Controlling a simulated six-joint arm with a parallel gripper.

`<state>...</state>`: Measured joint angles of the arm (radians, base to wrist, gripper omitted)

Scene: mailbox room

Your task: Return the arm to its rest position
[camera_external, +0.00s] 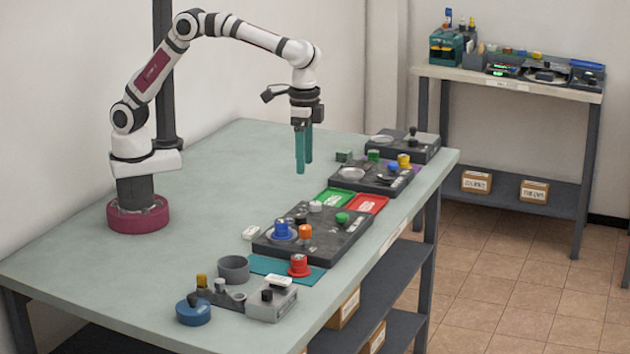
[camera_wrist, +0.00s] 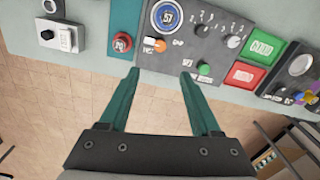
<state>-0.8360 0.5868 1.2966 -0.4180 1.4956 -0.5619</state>
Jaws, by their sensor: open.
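My gripper (camera_external: 304,150) has two teal fingers and hangs pointing down above the table (camera_external: 190,255), in front of the control panels. In the wrist view my gripper (camera_wrist: 160,74) shows its two fingers spread apart with nothing between them. The arm is bent in an arch from its base at the table's left side, and the fingertips are clear of the tabletop.
A dark panel with knobs and buttons (camera_external: 330,241) stands right of centre, with green (camera_external: 333,196) and red (camera_external: 366,204) trays behind it. Another panel (camera_external: 345,183) lies farther back. A grey cup (camera_external: 233,269) and a blue round object (camera_external: 193,312) stand in front. The table's left side is mostly free.

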